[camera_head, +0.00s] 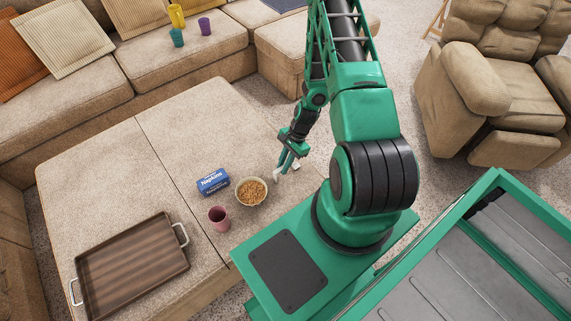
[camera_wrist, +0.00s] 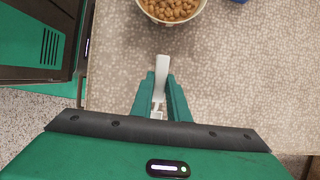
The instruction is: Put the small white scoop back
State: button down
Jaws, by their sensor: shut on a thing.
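The small white scoop (camera_wrist: 162,75) is between the fingers of my gripper (camera_wrist: 160,93); its white end sticks out past the fingertips toward the bowl in the wrist view. In the head view my gripper (camera_head: 287,166) is shut on the scoop (camera_head: 282,169), at the right of the bowl over the edge area of the ottoman. The bowl (camera_head: 240,201) is pale and full of brown pieces (camera_head: 252,191); its near part shows at the top of the wrist view (camera_wrist: 150,15). The scoop is apart from the bowl. Its height above the surface is hard to tell.
A wooden tray (camera_head: 135,266) with metal handles lies at the front left. The ottoman's back left is clear. Cups (camera_head: 177,37) stand on the sofa.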

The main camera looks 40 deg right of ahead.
jog(key=c, duration=1.7)
grip_release()
jog(key=d+r+n+h, duration=0.1)
jog(key=d+r+n, duration=0.15)
jog(key=r, duration=1.05)
jog(key=d+r+n+h, duration=0.1)
jog(key=d+r, duration=0.3)
jog(key=r, duration=0.8)
jog(key=s+a+r+n, duration=0.1)
jog(key=s+r+n, duration=0.1)
jog(key=s+r, duration=0.5)
jog(key=s+a+r+n+h, duration=0.1)
jog(key=s+r+n, duration=0.2)
jog(key=s+r, duration=0.3)
jog(key=s+a+r+n+h, duration=0.1)
jog(key=s+a+r+n, duration=0.1)
jog(key=s+r, duration=0.5)
jog(key=shift+s+r+n, duration=0.2)
jog(key=shift+r, duration=1.25)
jog(key=shift+s+r+n, duration=0.15)
jog(key=shift+r, duration=1.25)
